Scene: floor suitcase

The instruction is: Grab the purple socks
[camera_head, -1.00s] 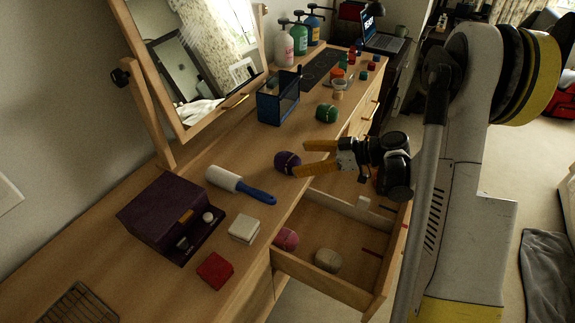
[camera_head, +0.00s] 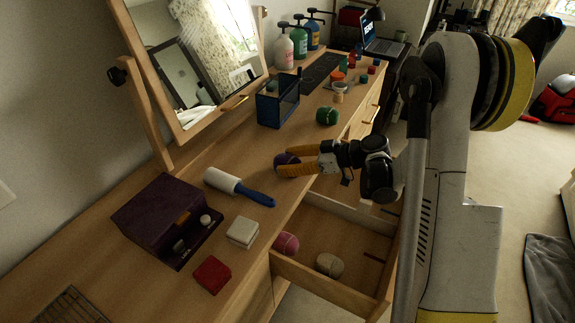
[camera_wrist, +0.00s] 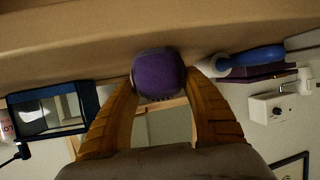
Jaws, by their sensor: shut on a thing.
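The purple socks (camera_wrist: 158,75) are a rounded bundle on the dresser top, near its front edge. They also show in the head view (camera_head: 284,159), partly hidden behind my fingers. My gripper (camera_head: 278,169) has its yellow fingers around the bundle. In the wrist view the gripper (camera_wrist: 160,88) has one finger on each side of the socks, shut on them. The socks appear to be still at the dresser surface; any gap beneath them cannot be told.
A lint roller (camera_head: 238,187) lies close to the socks. A green bundle (camera_head: 327,116) and a blue box (camera_head: 278,101) stand farther back. Below is an open drawer (camera_head: 345,293) with a pink bundle (camera_head: 286,243) and a beige one (camera_head: 329,264). A mirror (camera_head: 200,60) stands behind.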

